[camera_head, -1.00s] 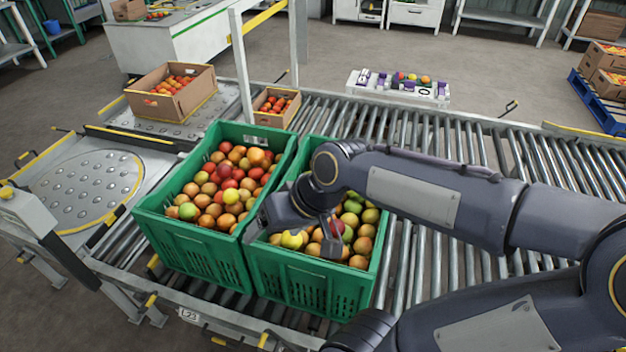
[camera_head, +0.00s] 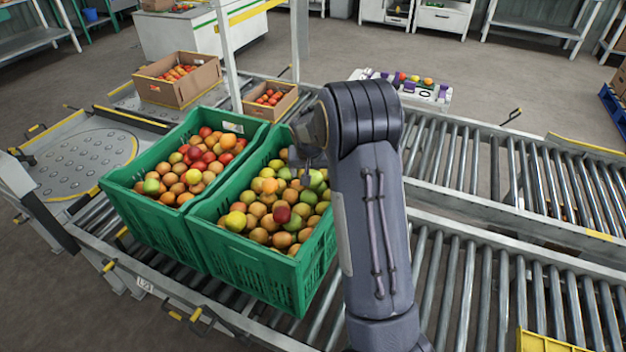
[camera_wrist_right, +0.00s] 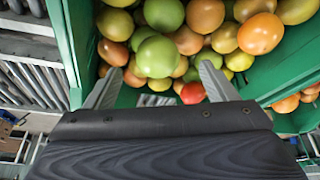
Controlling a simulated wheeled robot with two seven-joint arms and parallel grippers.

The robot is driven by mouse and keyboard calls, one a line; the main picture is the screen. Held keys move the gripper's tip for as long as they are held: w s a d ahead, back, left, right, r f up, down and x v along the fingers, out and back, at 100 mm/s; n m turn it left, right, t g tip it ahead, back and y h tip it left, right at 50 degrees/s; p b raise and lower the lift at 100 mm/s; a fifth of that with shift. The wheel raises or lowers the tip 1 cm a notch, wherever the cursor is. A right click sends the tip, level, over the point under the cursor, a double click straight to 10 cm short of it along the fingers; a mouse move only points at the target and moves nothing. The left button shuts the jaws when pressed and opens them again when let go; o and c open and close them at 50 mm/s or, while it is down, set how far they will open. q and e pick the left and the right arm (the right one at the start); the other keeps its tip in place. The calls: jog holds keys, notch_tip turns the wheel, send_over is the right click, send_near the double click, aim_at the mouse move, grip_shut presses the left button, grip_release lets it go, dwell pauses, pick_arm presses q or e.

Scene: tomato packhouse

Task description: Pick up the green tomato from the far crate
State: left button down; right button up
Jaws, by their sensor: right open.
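Two green crates full of mixed tomatoes stand side by side on the rollers, the left crate (camera_head: 170,229) and the right crate (camera_head: 258,281). I cannot tell which one is called far. Green tomatoes (camera_head: 314,179) lie at the back right of the right crate; one green tomato (camera_head: 151,186) is in the left crate. My right gripper (camera_head: 308,160) is over the back right of the right crate, partly hidden by its arm. In the right wrist view the gripper (camera_wrist_right: 158,84) is open and empty, with a large green tomato (camera_wrist_right: 157,56) just beyond and between its fingertips.
A cardboard box of tomatoes (camera_head: 178,92) and a smaller one (camera_head: 270,112) stand behind the crates. A white tray with purple parts (camera_head: 400,88) is beyond the conveyor.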

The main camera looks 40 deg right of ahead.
aim_at(313, 176)
jog(key=x, duration=0.5)
jog(key=shift+w+d, duration=0.15)
jog(key=shift+d, duration=0.2)
jog(key=shift+c, duration=0.2)
jog(key=c, duration=0.8)
